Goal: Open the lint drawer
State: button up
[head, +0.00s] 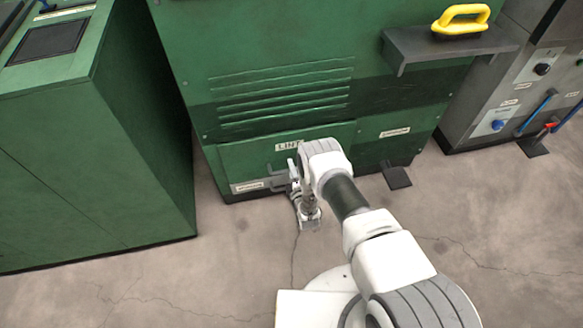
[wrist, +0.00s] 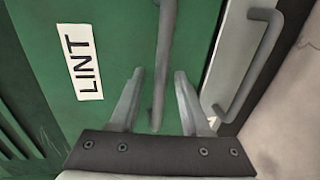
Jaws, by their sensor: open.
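The lint drawer (head: 232,160) is a green front panel low on the large green machine, with a white LINT label (head: 288,145). It looks flush with the machine. The label also shows, turned sideways, in the wrist view (wrist: 82,67). A grey bar handle (wrist: 166,35) is on the drawer front. My gripper (wrist: 160,74) is open, with the bar running between its two fingers in that picture. I cannot tell whether a finger touches it. In the head view my gripper (head: 294,180) is at the handle, partly hidden by my arm.
A second grey handle (wrist: 250,75) on a pale panel is to the right in the wrist view. A green cabinet (head: 120,150) stands left. A shelf (head: 440,45) with a yellow handle (head: 461,19) juts out above. A dark pedal (head: 396,176) is at right. The front floor is clear.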

grip_shut()
dwell(1.4)
